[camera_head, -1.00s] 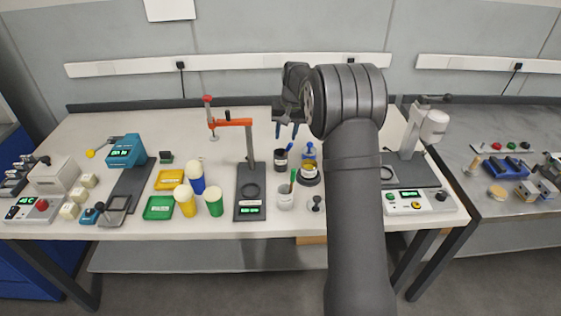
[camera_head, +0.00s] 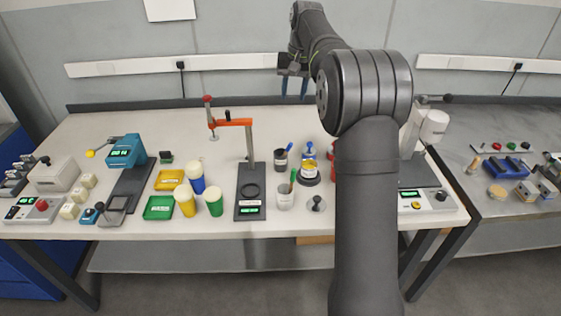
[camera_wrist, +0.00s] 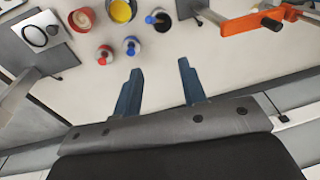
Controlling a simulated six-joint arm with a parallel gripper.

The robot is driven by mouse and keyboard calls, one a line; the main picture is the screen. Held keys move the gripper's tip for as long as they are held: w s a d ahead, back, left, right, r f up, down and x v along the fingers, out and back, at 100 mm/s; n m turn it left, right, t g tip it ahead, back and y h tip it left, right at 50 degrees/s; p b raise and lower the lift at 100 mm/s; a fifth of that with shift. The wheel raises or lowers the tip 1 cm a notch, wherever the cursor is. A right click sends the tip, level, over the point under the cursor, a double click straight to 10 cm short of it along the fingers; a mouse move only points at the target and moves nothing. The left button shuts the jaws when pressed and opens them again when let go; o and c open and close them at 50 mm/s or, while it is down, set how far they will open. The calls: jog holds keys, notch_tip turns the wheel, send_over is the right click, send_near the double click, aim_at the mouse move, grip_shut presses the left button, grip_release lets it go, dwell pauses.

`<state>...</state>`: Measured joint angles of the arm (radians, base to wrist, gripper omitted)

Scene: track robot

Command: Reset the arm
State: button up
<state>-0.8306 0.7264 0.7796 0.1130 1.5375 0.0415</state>
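My gripper (camera_head: 293,88) is raised above the back of the white table (camera_head: 130,222), in front of the wall, with its fingers pointing down. In the wrist view its two blue fingers (camera_wrist: 158,92) stand apart with nothing between them. My dark arm rises from the bottom of the head view and hides part of the table's right side.
An orange-armed stand (camera_head: 248,205) is left of the gripper. Cups (camera_head: 285,197) and a yellow-filled pot (camera_head: 309,167) stand below it. A drill-press-like machine (camera_head: 433,125) is partly behind my arm. A white wall rail (camera_head: 230,63) runs behind.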

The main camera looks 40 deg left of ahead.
jog(key=shift+f, duration=0.1)
jog(key=a+f, duration=0.1)
jog(key=f, duration=1)
jog(key=a+f, duration=0.1)
jog(key=f, duration=0.5)
jog(key=shift+s+a, duration=0.15)
jog(key=shift+a, duration=0.15)
jog(key=shift+r, duration=0.65)
